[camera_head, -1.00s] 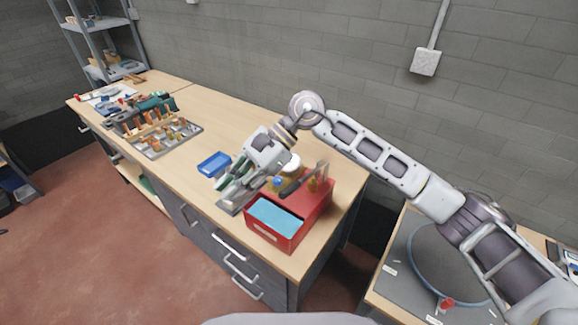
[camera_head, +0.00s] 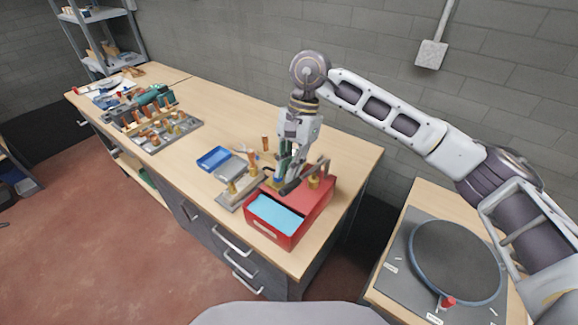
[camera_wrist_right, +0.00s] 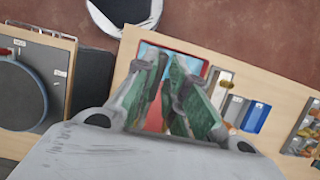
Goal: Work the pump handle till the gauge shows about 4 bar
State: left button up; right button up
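The red pump box (camera_head: 315,204) stands near the front right end of the workbench, with light blue liquid in its open tank. Its dark handle bar (camera_head: 300,180) runs across the top. The gauge cannot be made out, so no reading shows. My right gripper (camera_head: 284,174) points down over the back of the pump, close to the handle; whether it touches cannot be told. In the right wrist view, its green-padded fingers (camera_wrist_right: 174,98) are apart, with red pump body (camera_wrist_right: 154,118) showing between them. My left gripper is not in view.
A blue tray (camera_head: 214,158) and a grey plate with brass fittings (camera_head: 232,192) lie left of the pump. A board of fittings (camera_head: 160,132) is farther left. A side table with a round grey disc (camera_head: 455,258) stands at the right. Bare bench top lies behind the pump.

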aim_at(288, 186)
jog(key=shift+f, duration=0.1)
jog(key=shift+f+b, duration=0.4)
jog(key=shift+f, duration=1.9)
jog(key=shift+f+b, duration=2.45)
jog(key=shift+f, duration=0.05)
jog(key=shift+f+b, duration=0.7)
jog(key=shift+b, duration=0.1)
jog(key=shift+r+p, duration=1.7)
jog(key=shift+r, duration=3.95)
